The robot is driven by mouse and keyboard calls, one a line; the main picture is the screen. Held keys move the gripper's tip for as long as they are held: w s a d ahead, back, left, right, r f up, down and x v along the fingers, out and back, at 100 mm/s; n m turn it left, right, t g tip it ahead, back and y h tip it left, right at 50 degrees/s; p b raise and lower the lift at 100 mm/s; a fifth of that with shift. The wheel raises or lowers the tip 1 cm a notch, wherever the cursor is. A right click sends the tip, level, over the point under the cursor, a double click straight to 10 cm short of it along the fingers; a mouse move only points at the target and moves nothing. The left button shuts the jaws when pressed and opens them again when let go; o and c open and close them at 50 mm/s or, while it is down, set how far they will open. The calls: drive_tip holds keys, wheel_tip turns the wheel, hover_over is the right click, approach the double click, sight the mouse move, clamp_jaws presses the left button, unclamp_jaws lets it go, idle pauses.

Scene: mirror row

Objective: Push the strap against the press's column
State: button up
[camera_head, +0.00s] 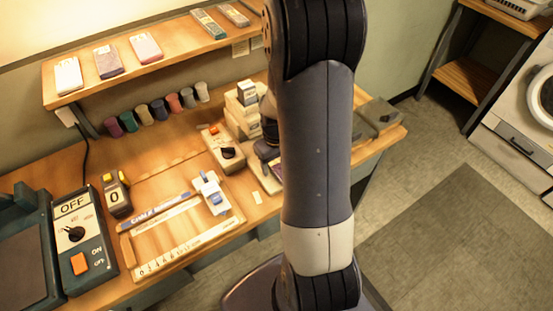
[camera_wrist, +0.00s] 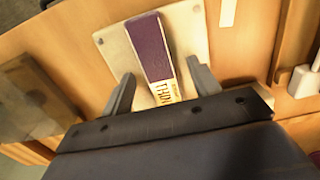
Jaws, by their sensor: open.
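A purple strap (camera_wrist: 149,45) with a cream lettered end lies on a cream plate (camera_wrist: 190,35) in the wrist view. A small purple piece of it shows beside my arm in the head view (camera_head: 277,169). My gripper (camera_wrist: 160,70) is open, with one finger on each side of the strap. I cannot tell whether the fingers touch it. In the head view my gripper is mostly hidden behind my arm. A cream stepped machine (camera_head: 243,108), perhaps the press, stands at the bench's back; I cannot make out its column for sure.
A cream box with a black knob (camera_head: 224,150) stands left of my gripper. A grey block (camera_head: 377,117) is at the bench's right end. A shelf hangs above.

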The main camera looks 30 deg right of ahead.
drive_tip(key=shift+c, duration=0.5)
drive_tip(key=c, duration=1)
drive_tip(key=shift+w, duration=0.1)
